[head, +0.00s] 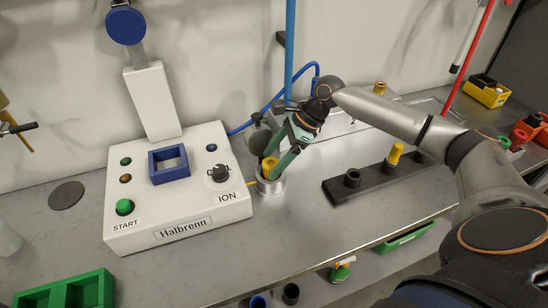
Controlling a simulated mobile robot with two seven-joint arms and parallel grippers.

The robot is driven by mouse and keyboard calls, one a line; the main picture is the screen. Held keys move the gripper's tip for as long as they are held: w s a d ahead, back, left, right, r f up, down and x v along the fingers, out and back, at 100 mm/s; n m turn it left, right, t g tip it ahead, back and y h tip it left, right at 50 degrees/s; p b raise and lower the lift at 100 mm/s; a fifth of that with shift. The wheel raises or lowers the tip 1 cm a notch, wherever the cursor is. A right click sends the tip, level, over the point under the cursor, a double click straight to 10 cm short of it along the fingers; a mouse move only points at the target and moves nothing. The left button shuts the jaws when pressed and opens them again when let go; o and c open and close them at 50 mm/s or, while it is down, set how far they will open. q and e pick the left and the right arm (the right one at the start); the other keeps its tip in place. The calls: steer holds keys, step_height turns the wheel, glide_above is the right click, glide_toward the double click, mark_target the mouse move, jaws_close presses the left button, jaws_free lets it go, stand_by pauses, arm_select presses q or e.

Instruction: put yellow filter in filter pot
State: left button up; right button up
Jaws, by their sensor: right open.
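A yellow filter (269,163) stands in a small round metal pot (271,187), which I take to be the filter pot, just right of the white machine. Only the filter's top shows above the rim. My right gripper (276,161) reaches down over the pot, its green fingers open on either side of the filter. I cannot tell whether a finger touches it. Another yellow filter (395,153) stands upright in a black rack (375,177) to the right. My left gripper is not in view.
The white machine (180,185) with a blue square frame (169,164) stands close left of the pot. A blue upright pole (290,50) rises behind the gripper. A yellow-topped piece (379,88) stands farther back. The steel counter (300,225) is clear in front.

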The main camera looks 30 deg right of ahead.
steer(key=v, duration=1.2)
steer(key=shift+r+b, duration=0.2)
steer(key=shift+b, duration=0.1)
stand_by(0.8)
